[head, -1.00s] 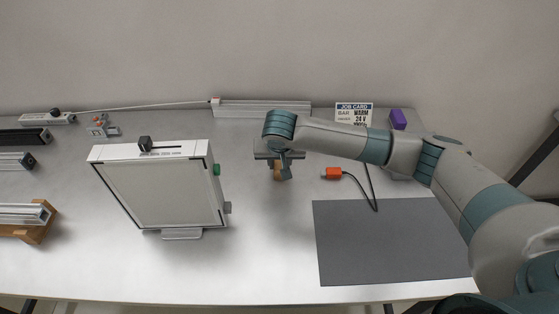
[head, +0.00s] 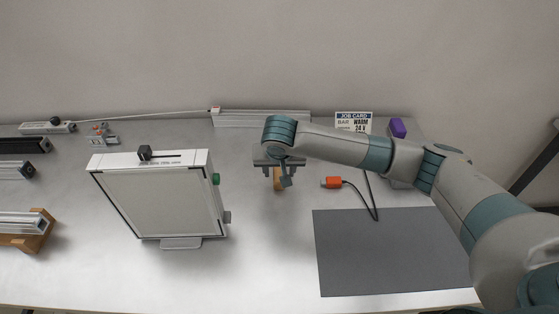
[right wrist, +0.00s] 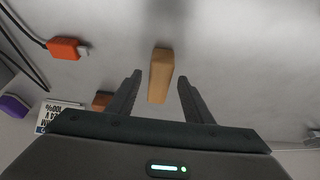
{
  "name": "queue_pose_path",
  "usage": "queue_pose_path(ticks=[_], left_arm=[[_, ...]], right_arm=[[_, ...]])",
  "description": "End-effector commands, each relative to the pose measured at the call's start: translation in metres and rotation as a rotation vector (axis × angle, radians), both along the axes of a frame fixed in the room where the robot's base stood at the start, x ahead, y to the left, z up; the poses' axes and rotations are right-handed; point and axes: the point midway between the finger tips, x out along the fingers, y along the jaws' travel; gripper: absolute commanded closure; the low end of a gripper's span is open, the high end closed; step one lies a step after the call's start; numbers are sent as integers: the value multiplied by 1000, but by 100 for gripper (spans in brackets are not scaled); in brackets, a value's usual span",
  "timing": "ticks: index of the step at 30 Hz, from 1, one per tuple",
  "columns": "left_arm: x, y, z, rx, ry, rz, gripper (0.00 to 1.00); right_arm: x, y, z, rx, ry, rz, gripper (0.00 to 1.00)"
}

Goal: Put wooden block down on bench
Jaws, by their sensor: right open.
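The wooden block (head: 278,183) is on the bench (head: 270,255), mostly hidden under my right gripper in the head view. The right wrist view shows it whole, a plain tan oblong block (right wrist: 161,72). My right gripper (head: 277,178) is open above the bench. In the right wrist view its two fingers (right wrist: 160,78) stand on either side of the block, with a visible gap on each side. My left gripper is not in view.
A light box (head: 160,195) stands left of my right gripper. An orange plug (head: 332,182) with a black cable lies to the right, near a grey mat (head: 390,250). A job card (head: 353,121) and purple block (head: 398,127) are behind. The front middle is clear.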

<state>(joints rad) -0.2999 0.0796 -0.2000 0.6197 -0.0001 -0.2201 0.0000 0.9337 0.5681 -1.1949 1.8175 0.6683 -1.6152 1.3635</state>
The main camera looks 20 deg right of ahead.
Motion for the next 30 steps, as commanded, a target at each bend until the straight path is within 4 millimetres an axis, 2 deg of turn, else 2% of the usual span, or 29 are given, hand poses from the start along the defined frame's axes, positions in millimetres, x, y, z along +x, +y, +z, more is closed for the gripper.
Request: queue_pose_path(ticks=[15,21,30], left_arm=[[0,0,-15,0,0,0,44],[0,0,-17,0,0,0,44],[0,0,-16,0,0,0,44]], right_arm=[[-31,10,78,1,-4,2,54],[-38,11,94,1,-1,1,54],[-39,11,96,0,-1,0,54]])
